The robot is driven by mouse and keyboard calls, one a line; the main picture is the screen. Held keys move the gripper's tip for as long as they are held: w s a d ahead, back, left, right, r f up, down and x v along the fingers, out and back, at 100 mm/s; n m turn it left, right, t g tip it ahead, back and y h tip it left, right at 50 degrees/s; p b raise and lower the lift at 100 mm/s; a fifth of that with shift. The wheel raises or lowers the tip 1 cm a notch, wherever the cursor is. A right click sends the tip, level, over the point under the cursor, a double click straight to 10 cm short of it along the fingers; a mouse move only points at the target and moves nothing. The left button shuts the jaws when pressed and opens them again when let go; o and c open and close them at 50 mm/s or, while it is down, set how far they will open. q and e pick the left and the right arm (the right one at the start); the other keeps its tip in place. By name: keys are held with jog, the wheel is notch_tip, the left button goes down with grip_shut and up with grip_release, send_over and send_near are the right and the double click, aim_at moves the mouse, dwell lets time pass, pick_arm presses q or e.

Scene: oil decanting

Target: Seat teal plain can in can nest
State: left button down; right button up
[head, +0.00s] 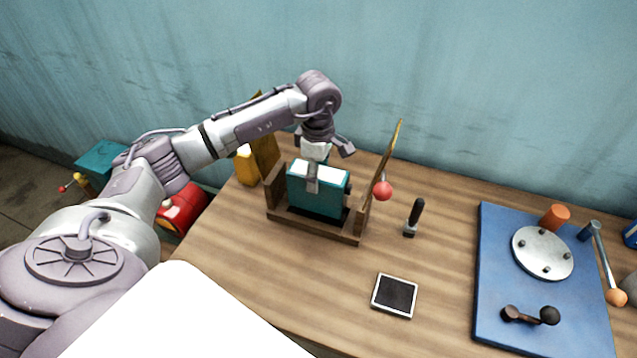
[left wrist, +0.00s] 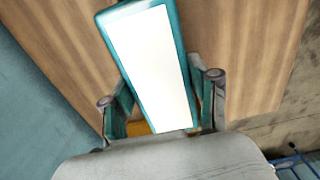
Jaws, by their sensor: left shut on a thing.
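The teal plain can (head: 318,197), a boxy can with a white top, stands between the wooden walls of the can nest (head: 312,231). It looks roughly upright and low over the nest's base. I cannot tell whether its bottom touches the base. My left gripper (head: 314,172) comes down from above and is shut on the can near its top. In the left wrist view, the can (left wrist: 152,70) shows its white face and teal rim between the fingers of my left gripper (left wrist: 160,90). My right gripper is out of view.
A red ball knob (head: 383,190) is at the nest's right side. A blue board (head: 545,300) with fittings is farther right. A yellow container (head: 245,166) stands behind left.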

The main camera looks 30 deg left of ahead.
pick_arm(q)
notch_tip(320, 180, down, 4)
jog(key=shift+d+r+p, duration=0.1)
jog(key=shift+r+p, duration=0.15)
jog(key=shift+p, duration=0.35)
jog(key=shift+f, duration=0.25)
jog(key=c, duration=0.7)
grip_release()
jog(key=o, duration=0.4)
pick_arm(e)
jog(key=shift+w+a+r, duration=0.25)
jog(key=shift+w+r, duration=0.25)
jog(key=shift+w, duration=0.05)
